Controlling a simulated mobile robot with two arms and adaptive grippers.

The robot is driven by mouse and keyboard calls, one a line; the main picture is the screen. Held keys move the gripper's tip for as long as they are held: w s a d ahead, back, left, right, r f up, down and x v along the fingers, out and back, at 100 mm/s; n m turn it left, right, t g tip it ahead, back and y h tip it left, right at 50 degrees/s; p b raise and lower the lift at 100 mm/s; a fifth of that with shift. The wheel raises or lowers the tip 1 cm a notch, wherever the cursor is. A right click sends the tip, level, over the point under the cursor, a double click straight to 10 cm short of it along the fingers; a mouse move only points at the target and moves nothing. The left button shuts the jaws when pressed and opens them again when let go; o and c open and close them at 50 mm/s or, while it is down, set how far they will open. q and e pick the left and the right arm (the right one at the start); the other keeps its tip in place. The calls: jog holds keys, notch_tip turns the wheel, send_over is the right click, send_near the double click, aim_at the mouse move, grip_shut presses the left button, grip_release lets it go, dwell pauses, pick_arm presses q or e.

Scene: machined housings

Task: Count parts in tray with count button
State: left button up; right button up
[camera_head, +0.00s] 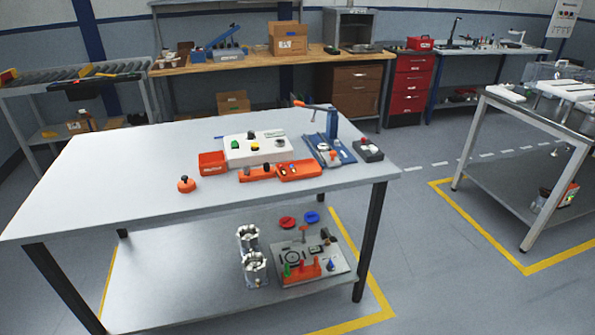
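A light-topped table (110,180) stands in front of me. A small dark box (368,150) with a light and a red spot on top stands at the table's right end. Orange-red bins (257,175) with small parts lie in front of the panel, and another orange-red bin (212,163) stands at its left. I cannot tell which is the count button or the tray, nor count the parts. Neither of my grippers is in view.
A blue fixture (328,148) with an upright clamp stands right of the panel. A round orange-red piece (186,184) sits alone. Two silver housings (255,268) and a grey fixture plate (335,262) are on the lower shelf. The table's left half is clear.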

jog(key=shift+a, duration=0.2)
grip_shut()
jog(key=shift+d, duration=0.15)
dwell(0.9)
